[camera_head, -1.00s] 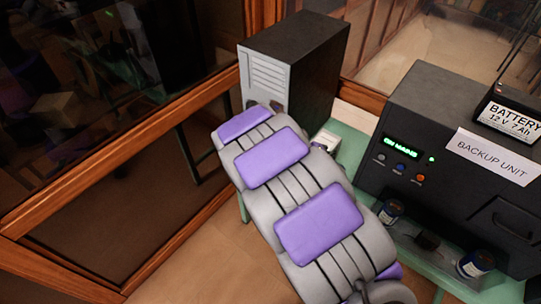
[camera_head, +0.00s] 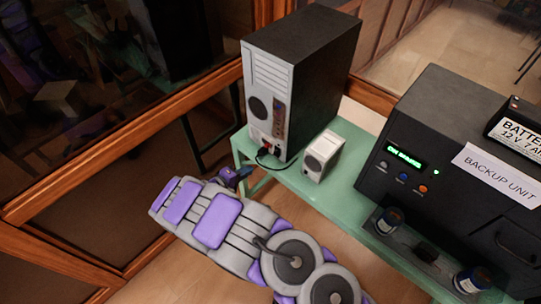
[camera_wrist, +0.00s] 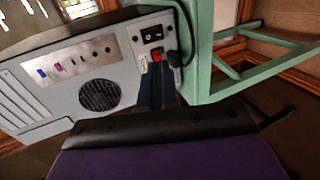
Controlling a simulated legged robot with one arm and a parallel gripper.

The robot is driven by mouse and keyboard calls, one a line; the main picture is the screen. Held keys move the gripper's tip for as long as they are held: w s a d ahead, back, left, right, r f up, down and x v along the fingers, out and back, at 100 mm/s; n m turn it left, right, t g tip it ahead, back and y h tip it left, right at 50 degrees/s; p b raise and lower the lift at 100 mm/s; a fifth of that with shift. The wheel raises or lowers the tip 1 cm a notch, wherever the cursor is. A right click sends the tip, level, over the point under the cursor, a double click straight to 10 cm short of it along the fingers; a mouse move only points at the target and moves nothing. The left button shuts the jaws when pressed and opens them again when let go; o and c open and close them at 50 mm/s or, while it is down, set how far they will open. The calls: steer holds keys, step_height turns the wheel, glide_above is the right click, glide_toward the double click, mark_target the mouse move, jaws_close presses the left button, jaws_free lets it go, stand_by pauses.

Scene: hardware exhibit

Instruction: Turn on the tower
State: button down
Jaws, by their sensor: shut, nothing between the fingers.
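The tower (camera_head: 315,60) is a black computer case on the green table, its grey rear panel facing me. In the wrist view, the rear panel (camera_wrist: 55,95) shows a round fan grille, a row of ports, a black socket (camera_wrist: 152,34) and a small red switch (camera_wrist: 157,56). A black cable (camera_wrist: 182,30) runs beside them. My gripper (camera_wrist: 157,80) is shut and empty, its dark blue fingers just below the red switch in the picture. I cannot tell whether they touch it. In the head view my gripper (camera_head: 237,174) is at the table's left corner, near the tower's lower rear.
A small white box (camera_head: 322,157) stands right of the tower. The black backup unit (camera_head: 440,130) has a lit green display, with a battery (camera_head: 518,125) on top.

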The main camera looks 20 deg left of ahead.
steer(key=shift+a+f, duration=0.1)
stand_by(0.3)
steer(key=b, duration=0.2)
glide_toward(275, 155)
steer(key=x, duration=0.7)
steer(key=shift+f, duration=0.1)
steer(key=shift+w+f+b, duration=0.1)
steer(key=shift+f+b, duration=0.1)
steer(key=shift+b, duration=0.1)
steer(key=shift+r+t, duration=0.15)
steer(key=shift+t, duration=0.15)
